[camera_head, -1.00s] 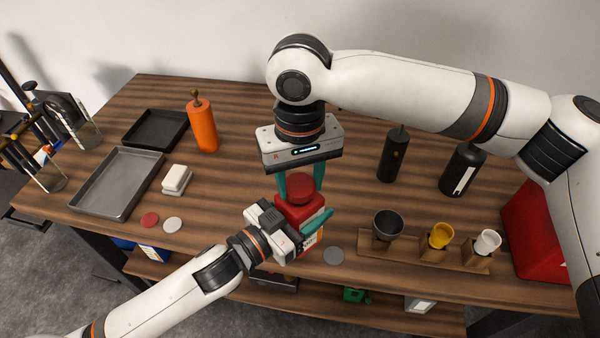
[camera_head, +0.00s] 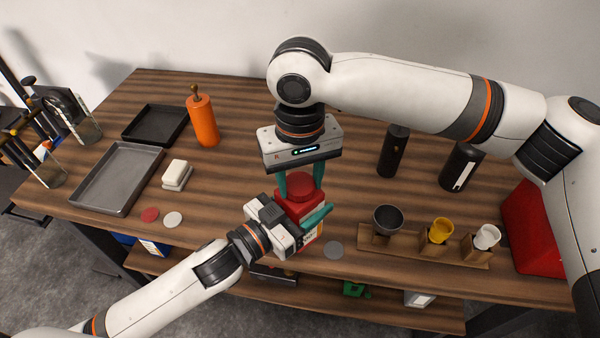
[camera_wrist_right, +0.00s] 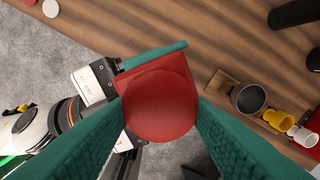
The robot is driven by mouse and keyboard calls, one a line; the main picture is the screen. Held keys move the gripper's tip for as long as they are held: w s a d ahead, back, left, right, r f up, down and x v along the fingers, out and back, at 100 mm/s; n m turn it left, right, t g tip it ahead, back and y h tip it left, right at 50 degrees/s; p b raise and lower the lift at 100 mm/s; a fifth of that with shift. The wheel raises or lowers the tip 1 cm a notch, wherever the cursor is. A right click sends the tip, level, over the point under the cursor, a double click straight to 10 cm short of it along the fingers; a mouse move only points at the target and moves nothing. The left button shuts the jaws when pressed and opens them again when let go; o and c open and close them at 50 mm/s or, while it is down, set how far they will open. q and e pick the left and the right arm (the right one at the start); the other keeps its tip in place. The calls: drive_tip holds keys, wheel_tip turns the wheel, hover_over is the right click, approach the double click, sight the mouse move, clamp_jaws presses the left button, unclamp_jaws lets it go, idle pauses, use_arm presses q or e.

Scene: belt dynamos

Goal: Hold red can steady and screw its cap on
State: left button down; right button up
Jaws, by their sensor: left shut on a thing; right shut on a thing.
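The red can (camera_head: 310,213) stands near the front edge of the table, its lower part partly hidden by my left gripper. My left gripper (camera_head: 306,221) is shut on the can's body from the front left, with a green finger across its near side. The round red cap (camera_head: 300,187) is on top of the can. My right gripper (camera_head: 301,184) points down from above and is shut on the cap. The right wrist view shows the cap (camera_wrist_right: 160,104) between the two green fingers, with the can's red shoulder (camera_wrist_right: 150,68) behind it.
A grey disc (camera_head: 334,249) lies just right of the can. A wooden rack (camera_head: 400,249) with dark, yellow and white cups is further right. Red and white discs (camera_head: 150,215), a white block (camera_head: 176,175), trays and an orange bottle (camera_head: 203,122) are left. Dark bottles (camera_head: 392,152) stand behind.

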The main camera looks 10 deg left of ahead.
drive_tip(key=m, duration=0.7)
drive_tip(key=shift+a, duration=0.2)
drive_tip(key=m, duration=0.6)
drive_tip(key=shift+a+m, duration=0.1)
drive_tip(key=shift+m, duration=0.3)
drive_tip(key=m, duration=0.4)
drive_tip(key=shift+w+m, duration=0.1)
drive_tip(key=shift+m, duration=0.2)
drive_tip(key=m, duration=0.4)
drive_tip(key=shift+w, duration=0.15)
drive_tip(key=o, duration=1)
drive_tip(key=shift+a, duration=0.1)
drive_tip(key=shift+c, duration=0.3)
